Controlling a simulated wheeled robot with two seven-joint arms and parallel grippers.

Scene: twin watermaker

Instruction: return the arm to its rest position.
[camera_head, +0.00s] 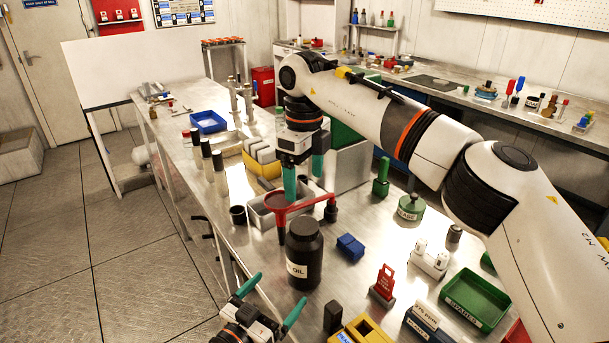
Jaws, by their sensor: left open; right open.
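My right arm (430,140) reaches in from the right across the metal bench. Its gripper (304,178) points down with its green fingers apart, above the middle of the bench. My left gripper (273,300) is low in the picture, near the bench's front edge. Its green fingers are spread and nothing shows between them.
A black oil bottle (305,255) stands close to both grippers. Near it are a blue block (350,247), a red sign stand (383,285) and a green tray (475,300). Dark-capped bottles (207,160) stand farther left. Open floor (90,240) lies left of the bench.

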